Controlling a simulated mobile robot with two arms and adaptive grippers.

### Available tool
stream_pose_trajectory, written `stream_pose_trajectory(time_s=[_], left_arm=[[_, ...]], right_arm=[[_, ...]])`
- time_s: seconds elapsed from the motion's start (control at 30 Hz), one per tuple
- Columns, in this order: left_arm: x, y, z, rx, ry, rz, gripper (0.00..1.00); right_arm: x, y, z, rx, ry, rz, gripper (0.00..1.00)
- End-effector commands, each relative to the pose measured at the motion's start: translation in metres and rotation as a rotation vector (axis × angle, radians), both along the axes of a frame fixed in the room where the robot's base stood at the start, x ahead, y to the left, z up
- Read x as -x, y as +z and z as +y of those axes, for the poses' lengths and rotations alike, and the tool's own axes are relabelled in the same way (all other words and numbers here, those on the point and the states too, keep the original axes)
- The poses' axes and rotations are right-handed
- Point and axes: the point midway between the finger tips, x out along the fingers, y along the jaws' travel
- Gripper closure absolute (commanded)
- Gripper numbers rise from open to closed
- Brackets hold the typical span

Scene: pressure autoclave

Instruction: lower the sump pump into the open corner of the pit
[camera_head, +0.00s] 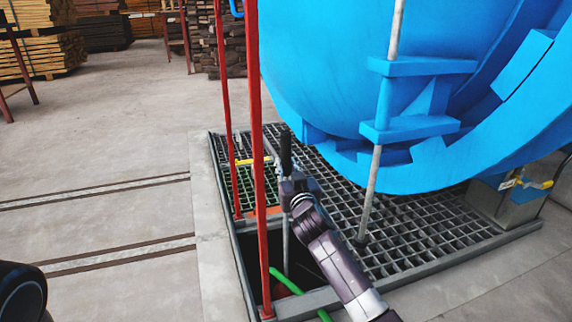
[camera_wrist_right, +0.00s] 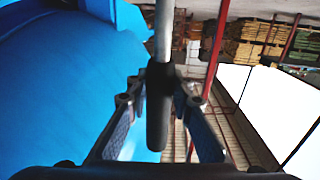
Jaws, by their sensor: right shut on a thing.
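My right gripper (camera_head: 289,186) is shut on the black grip (camera_head: 286,152) of an upright pole. In the right wrist view the fingers (camera_wrist_right: 160,96) stand on both sides of this grip (camera_wrist_right: 157,125). The pole's grey rod (camera_head: 285,238) runs down into the dark open corner of the pit (camera_head: 250,258). A green hose (camera_head: 284,281) slants across the opening. The pump body at the rod's lower end is not clearly visible in the dark. I cannot tell whether it touches the bottom. My left gripper is not in view.
Red posts (camera_head: 258,140) stand at the opening's left side. Steel grating (camera_head: 415,230) covers the rest of the pit. The big blue vessel (camera_head: 340,90) hangs over it, close to my right arm. A grey box (camera_head: 505,203) stands at right.

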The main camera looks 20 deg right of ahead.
Motion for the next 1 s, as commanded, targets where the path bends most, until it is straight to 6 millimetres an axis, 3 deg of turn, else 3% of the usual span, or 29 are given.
stream_pose_trajectory(time_s=[0.5, 1.0], left_arm=[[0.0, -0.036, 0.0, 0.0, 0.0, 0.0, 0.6], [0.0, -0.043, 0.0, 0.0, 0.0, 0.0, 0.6]], right_arm=[[0.0, -0.043, 0.001, -0.003, 0.003, -0.015, 1.0], [0.0, -0.054, 0.001, -0.001, 0.003, -0.015, 1.0]])
